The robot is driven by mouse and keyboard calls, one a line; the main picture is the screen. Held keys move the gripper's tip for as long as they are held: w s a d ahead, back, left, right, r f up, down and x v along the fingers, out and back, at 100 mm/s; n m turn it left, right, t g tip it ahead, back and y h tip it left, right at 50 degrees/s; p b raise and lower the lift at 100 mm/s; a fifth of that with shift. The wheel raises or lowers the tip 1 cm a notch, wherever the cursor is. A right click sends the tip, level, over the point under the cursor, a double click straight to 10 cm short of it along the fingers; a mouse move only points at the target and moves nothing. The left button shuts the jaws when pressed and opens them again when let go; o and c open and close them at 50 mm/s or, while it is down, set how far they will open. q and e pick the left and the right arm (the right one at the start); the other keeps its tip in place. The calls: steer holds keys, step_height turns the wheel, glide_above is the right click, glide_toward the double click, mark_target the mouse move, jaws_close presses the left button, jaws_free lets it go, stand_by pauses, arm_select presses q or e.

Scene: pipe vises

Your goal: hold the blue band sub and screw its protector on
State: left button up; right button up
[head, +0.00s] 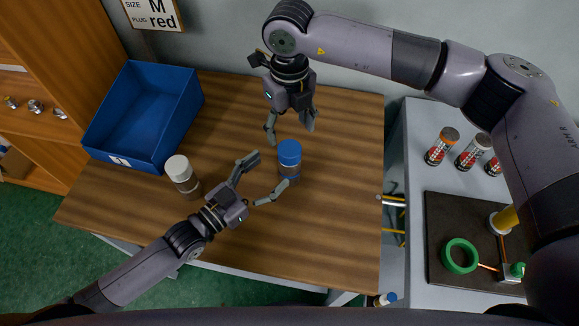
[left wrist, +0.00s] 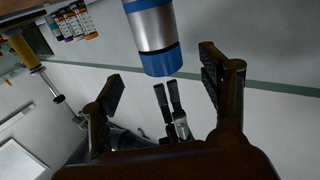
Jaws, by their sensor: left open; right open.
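The blue band sub (head: 289,172) stands upright on the wooden table with its blue protector (head: 290,149) on top; whether the thread is tight cannot be told. In the left wrist view the sub (left wrist: 153,28) shows a silver body with a blue band, and the protector (left wrist: 161,60) at its end. My left gripper (head: 267,174) is open, its fingers reaching toward the sub from the lower left, apparently not closed on it. My right gripper (head: 290,129) is open and points down just above and behind the protector; it also shows in the left wrist view (left wrist: 167,92).
A white-capped cylinder (head: 182,175) stands left of my left gripper. A blue bin (head: 141,104) sits at the table's back left. The grey side table (head: 412,160) on the right carries several cans, a dark mat (head: 436,225) and a green ring (head: 460,255). The table's front right is clear.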

mark_target(281, 163)
arm_select(q)
steer(key=x, duration=0.4)
steer(key=f+x, duration=0.1)
steer(key=x, duration=0.1)
steer(key=shift+w+d, duration=0.15)
steer(key=shift+w, duration=0.1)
arm_select(e)
steer(key=shift+w, duration=0.1)
arm_select(q)
steer(key=shift+w+d, duration=0.35)
steer(key=shift+d, duration=0.05)
